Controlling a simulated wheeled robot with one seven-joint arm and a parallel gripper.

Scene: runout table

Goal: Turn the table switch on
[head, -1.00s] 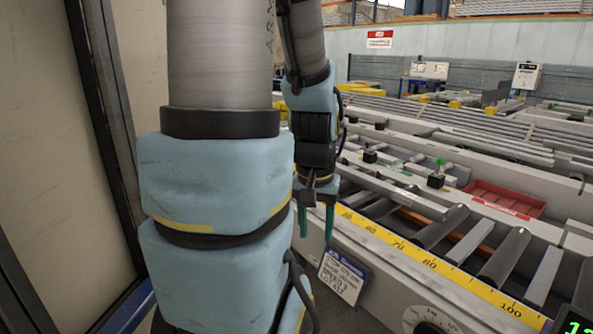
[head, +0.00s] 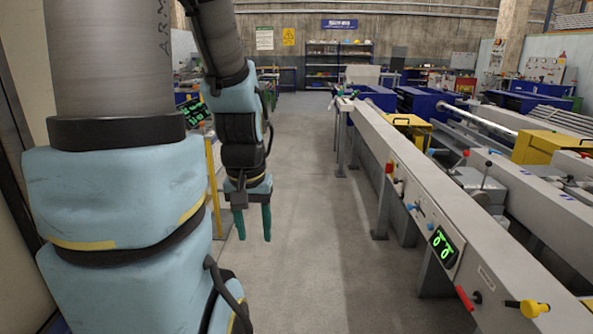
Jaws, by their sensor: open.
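My gripper (head: 252,222) hangs open and empty, with its two teal fingers pointing down over the aisle floor. It is left of a long grey machine bed (head: 400,160) and apart from it. The bed's side carries controls: a red button (head: 389,168), a blue knob (head: 410,207), a lit green display (head: 443,247), a red-handled lever (head: 464,298) and a yellow knob (head: 534,308). I cannot tell whether any of these is the table switch. The yellow-scaled roller table is out of view.
The concrete aisle (head: 310,200) is clear and runs back to shelves (head: 338,62). Yellow covers (head: 552,148) and pale rails lie beyond the bed at right.

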